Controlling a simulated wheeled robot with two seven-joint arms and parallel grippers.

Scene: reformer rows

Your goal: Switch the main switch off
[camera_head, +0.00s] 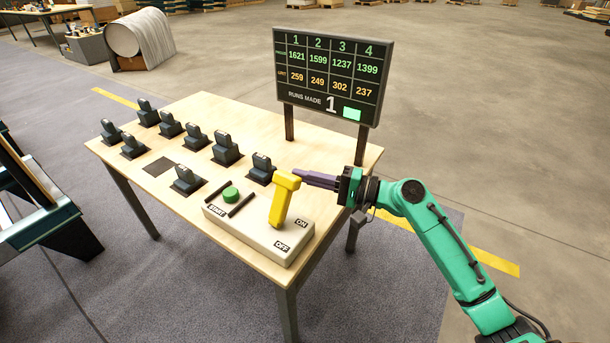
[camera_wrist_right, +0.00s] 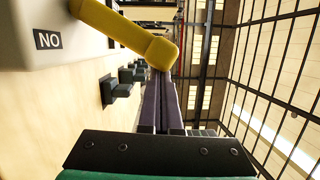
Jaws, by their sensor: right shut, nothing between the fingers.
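The main switch is a yellow lever (camera_head: 284,203) on a pale control box (camera_head: 250,236) at the front right of the table. The box has an ON label (camera_head: 301,224) and an OFF label (camera_head: 281,246) beside the lever. The lever stands up, its top leaning toward the ON side. My right gripper (camera_head: 303,176) is shut and empty, its dark fingertips at the lever's top, on the far side. In the right wrist view the lever's knob (camera_wrist_right: 160,52) overlaps the fingertips (camera_wrist_right: 158,78); whether they touch I cannot tell. My left gripper is out of view.
A green START button (camera_head: 231,195) sits between two dark bars on the box. Several dark switch-like blocks (camera_head: 226,150) stand in rows on the table (camera_head: 195,109). A display board (camera_head: 331,77) rises at the back right edge, showing 1 run made and a lit green square.

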